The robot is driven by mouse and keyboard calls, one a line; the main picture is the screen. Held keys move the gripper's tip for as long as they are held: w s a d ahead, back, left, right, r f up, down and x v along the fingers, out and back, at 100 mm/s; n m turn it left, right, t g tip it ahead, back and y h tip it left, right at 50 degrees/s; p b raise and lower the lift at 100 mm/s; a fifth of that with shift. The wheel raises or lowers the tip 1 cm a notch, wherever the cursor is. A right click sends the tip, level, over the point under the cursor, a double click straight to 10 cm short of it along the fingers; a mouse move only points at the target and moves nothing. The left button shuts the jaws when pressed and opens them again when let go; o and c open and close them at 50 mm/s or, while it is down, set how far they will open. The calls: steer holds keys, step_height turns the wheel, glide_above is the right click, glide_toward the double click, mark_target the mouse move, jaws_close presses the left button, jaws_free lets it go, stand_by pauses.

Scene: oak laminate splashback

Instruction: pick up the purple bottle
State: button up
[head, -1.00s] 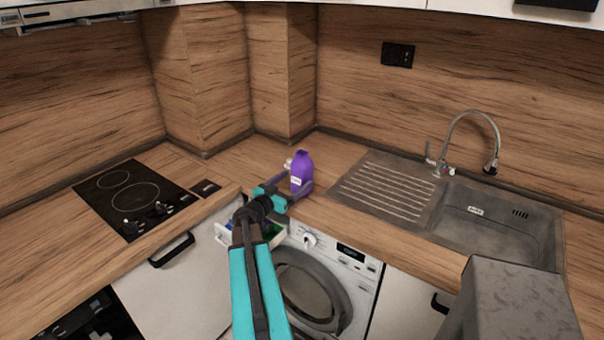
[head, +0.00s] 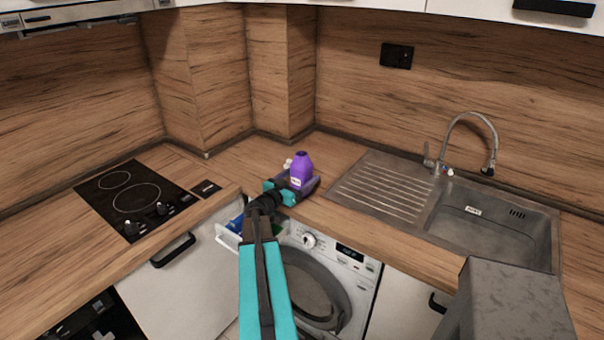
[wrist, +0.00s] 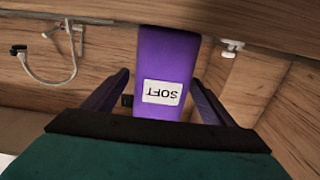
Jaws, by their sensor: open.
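The purple bottle (head: 302,168) stands upright on the wooden counter in the corner, behind the washing machine's front edge. In the wrist view the bottle (wrist: 167,70) is upside down in the picture, with a white label reading "SOFT". My gripper (head: 303,185) is at the bottle, in front of it in the head view. In the wrist view my gripper (wrist: 160,100) is open, with one purple finger on each side of the bottle. A gap shows between each finger and the bottle there. The bottle's lower part is partly hidden by the gripper in the head view.
A small white object (head: 288,163) is just left of the bottle. The sink (head: 490,230) with its drainer (head: 385,188) lies to the right, the hob (head: 135,198) to the left. Below, the washing machine's (head: 325,262) detergent drawer (head: 228,236) is pulled out.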

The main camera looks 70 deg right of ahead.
steer(key=shift+d, duration=0.3)
stand_by(0.4)
steer(key=c, duration=1.6)
steer(key=shift+r, duration=0.2)
steer(key=shift+c, duration=0.2)
steer(key=shift+r+b, duration=0.5)
steer(key=shift+r, duration=0.7)
steer(key=s+a+r, duration=0.2)
steer(key=a, duration=0.9)
steer(key=shift+s, duration=0.3)
